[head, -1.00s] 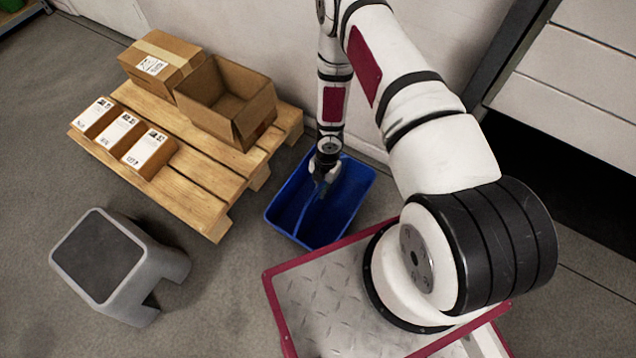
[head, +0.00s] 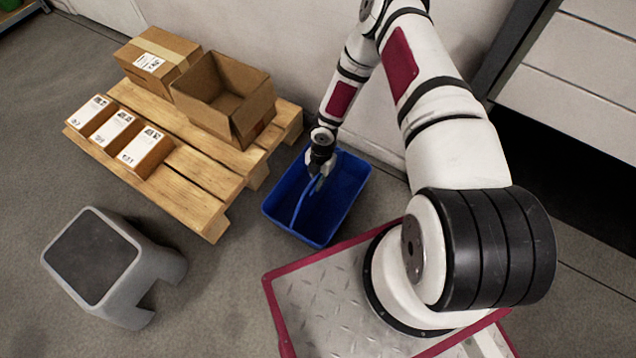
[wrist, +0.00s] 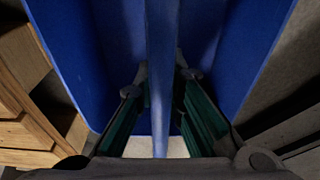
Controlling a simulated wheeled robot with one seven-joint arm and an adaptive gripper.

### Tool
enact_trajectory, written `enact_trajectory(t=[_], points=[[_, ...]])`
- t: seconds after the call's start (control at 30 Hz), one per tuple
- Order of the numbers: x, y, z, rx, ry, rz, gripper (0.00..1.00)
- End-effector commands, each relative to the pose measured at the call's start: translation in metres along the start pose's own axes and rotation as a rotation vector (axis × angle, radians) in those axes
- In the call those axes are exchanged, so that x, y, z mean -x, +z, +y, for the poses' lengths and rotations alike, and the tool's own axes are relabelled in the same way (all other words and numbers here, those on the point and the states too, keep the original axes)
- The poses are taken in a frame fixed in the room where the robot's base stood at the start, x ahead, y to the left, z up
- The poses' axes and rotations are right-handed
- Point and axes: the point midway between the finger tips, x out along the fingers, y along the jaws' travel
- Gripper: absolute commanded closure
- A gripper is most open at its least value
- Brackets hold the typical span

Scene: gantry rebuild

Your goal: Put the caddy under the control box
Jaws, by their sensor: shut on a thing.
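The caddy is a blue open tub (head: 345,197) with a blue handle across its middle. It is between the pallet and my base in the head view. My gripper (head: 318,178) is over the tub and shut on its handle. In the wrist view the handle (wrist: 161,60) runs between the two fingers (wrist: 160,110), with blue tub walls on both sides. I cannot tell whether the tub touches the floor. I cannot pick out a control box in either view.
A wooden pallet (head: 190,188) left of the tub bears an open carton (head: 243,122), a taped carton (head: 150,48) and three small labelled boxes (head: 145,152). A grey step stool (head: 95,258) stands at lower left. A pale wall is behind the tub.

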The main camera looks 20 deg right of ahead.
Motion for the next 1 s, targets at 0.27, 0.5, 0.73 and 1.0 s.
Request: enact_trajectory(t=[0.27,0.5,0.73,1.0], points=[[-0.005,0.001,0.001,0.0,0.001,-0.001,1.0],[-0.007,0.001,0.0,0.0,0.0,0.0,0.72],[-0.007,0.001,0.0,0.0,0.0,0.0,0.7],[0.009,0.001,0.0,-0.002,0.001,-0.001,0.7]])
